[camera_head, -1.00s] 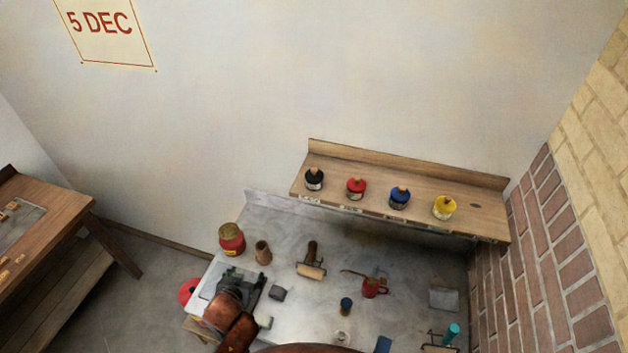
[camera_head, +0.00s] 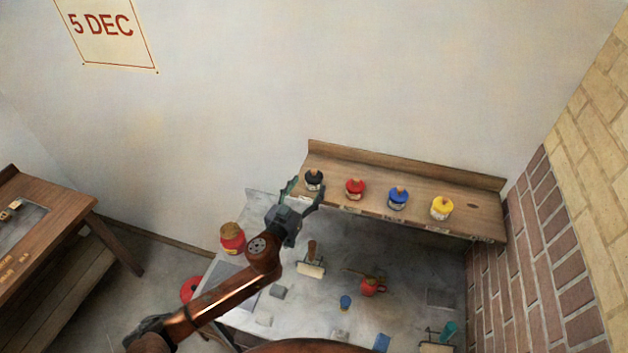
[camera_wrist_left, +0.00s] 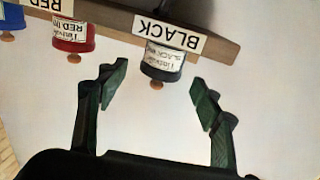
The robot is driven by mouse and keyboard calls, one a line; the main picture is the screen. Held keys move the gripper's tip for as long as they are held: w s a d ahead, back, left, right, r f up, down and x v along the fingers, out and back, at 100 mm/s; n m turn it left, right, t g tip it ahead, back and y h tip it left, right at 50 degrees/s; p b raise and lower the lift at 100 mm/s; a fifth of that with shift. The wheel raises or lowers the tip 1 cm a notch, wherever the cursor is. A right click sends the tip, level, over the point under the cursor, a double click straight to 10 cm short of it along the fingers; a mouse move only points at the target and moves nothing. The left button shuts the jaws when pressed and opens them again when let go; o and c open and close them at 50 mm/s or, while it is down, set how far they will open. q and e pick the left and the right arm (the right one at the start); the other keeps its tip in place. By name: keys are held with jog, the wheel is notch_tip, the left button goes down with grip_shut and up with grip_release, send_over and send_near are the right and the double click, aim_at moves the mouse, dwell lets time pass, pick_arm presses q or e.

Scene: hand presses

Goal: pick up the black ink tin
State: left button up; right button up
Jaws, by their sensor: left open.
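The black ink tin (camera_head: 314,179) stands at the left end of the wooden wall shelf in the head view, with a brown knob on its lid. In the left wrist view the tin (camera_wrist_left: 162,62) appears upside down, behind the BLACK label (camera_wrist_left: 167,35), between the two fingers but beyond their tips. My left gripper (camera_head: 305,187) is open at the shelf's left end, its fingers on either side of the tin. It also shows open and empty in the left wrist view (camera_wrist_left: 158,88). My right gripper is not in view.
A red tin (camera_head: 355,189), a blue tin (camera_head: 398,198) and a yellow tin (camera_head: 442,208) stand to the right on the shelf (camera_head: 473,217). Below, the grey worktop (camera_head: 300,312) holds a roller (camera_head: 311,262), a red can (camera_head: 370,286) and other small items.

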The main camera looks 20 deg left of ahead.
aim_at(310, 182)
pick_arm(q)
jog(key=w, duration=0.3)
jog(key=shift+w+d+p, duration=0.25)
jog(key=shift+p, duration=0.1)
jog(key=shift+s, duration=0.15)
jog(key=shift+c, duration=0.7)
jog(key=c, duration=1.3)
jog(key=shift+c, duration=0.3)
jog(key=shift+r, duration=0.1)
